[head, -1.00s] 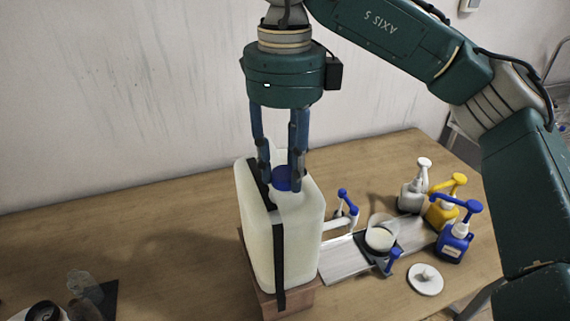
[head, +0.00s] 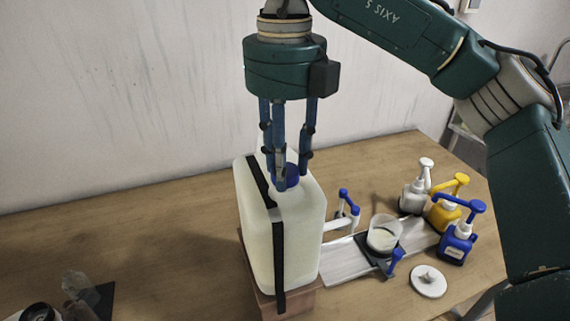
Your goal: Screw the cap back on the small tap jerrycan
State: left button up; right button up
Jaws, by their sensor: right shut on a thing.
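The small tap jerrycan (head: 303,232) is a translucent white canister with a black strap, upright on a wooden block (head: 302,304). Its tap (head: 344,212), white with a blue handle, sticks out on the right side. The blue cap (head: 291,181) is at the top of the jerrycan. My right gripper (head: 290,182) comes down from above and is shut on the cap, with its fingers around it. The fingers partly hide the cap, and I cannot tell how far it is seated on the neck. My left gripper is not in view.
A cup of white stuff (head: 383,236) stands on a dark plate right of the jerrycan. White (head: 413,197), yellow (head: 443,215) and blue (head: 456,246) pump bottles stand farther right. A white round lid (head: 428,281) lies in front. The table's left-middle is clear.

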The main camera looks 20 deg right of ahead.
jog(key=shift+f+m, duration=0.15)
jog(key=shift+m, duration=0.65)
jog(key=m+b, duration=0.1)
jog(key=m, duration=0.2)
jog(key=shift+f, duration=0.1)
jog(key=m, duration=0.2)
jog(key=shift+m+b, duration=0.35)
jog(key=shift+m, duration=0.05)
jog(key=o, duration=0.5)
jog(key=shift+o, duration=0.2)
jog(key=shift+r, duration=0.35)
jog(key=shift+p, duration=0.3)
